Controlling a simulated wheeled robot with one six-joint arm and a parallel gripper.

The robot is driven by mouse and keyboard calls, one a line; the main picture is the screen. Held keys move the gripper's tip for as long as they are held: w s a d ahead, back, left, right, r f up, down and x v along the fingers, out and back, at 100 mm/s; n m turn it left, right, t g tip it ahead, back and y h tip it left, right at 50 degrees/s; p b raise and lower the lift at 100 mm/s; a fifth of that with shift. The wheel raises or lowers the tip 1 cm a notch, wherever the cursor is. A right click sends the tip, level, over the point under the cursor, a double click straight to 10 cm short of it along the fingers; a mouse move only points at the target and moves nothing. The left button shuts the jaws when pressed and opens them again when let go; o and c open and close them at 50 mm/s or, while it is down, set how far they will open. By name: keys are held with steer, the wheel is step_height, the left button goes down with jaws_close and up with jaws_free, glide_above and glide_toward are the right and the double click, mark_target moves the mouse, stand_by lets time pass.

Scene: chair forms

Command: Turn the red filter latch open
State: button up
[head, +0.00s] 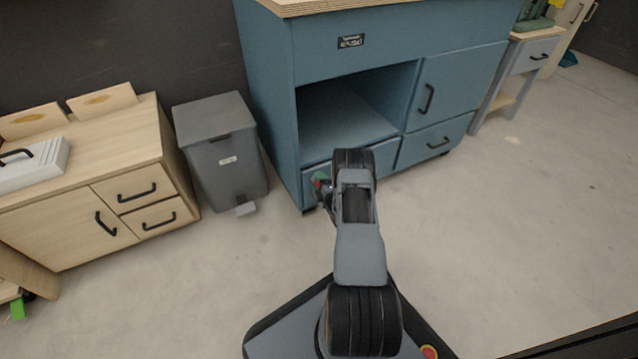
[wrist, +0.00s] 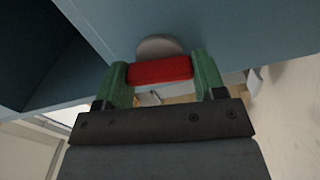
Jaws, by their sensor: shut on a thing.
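The red filter latch (wrist: 160,70) is a short red bar in the wrist view, in front of a rounded grey mount (wrist: 158,46) on the blue cabinet's face. My gripper (wrist: 160,78) has green fingers, one at each end of the bar, and is shut on it. In the head view my gripper (head: 319,183) is small and partly hidden by my arm, low at the cabinet's front left. A bit of red shows there beside the green, and the latch's turn angle cannot be told from that view.
The blue cabinet (head: 460,95) has an open shelf, a door and drawers with black handles. A grey pedal bin (head: 222,150) stands to its left, beside a wooden cabinet (head: 110,180). A grey side table (head: 520,65) stands at the right. The floor at the right is clear.

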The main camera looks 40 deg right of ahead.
steer(key=shift+n, duration=0.8)
steer(key=o, duration=0.9)
